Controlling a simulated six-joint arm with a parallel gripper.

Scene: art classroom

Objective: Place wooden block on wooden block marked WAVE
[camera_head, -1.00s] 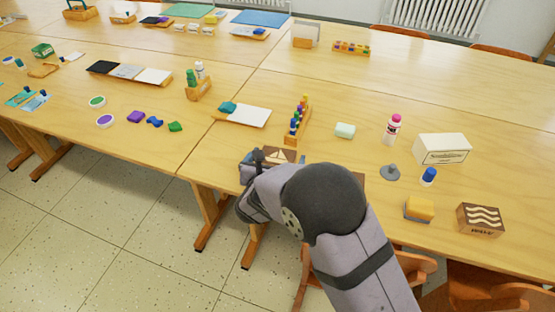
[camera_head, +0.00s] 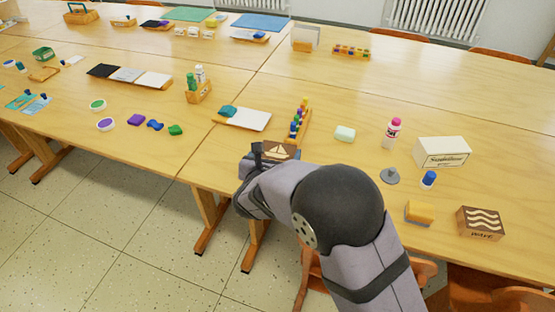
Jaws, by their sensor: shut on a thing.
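The wooden block marked WAVE (camera_head: 481,223) sits near the table's front edge at the right, with white wavy lines on its top. My gripper (camera_head: 262,158) is at the table's front edge, left of the picture's middle. It is shut on a wooden block (camera_head: 281,150) with a light sailboat shape on its face. My arm hides part of that block and most of the fingers. I cannot tell whether the block is clear of the table. The WAVE block is far to the right of my gripper.
Between the two blocks stand a yellow sponge-like block (camera_head: 419,213), a grey knobbed piece (camera_head: 390,175) and a blue-capped jar (camera_head: 428,179).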

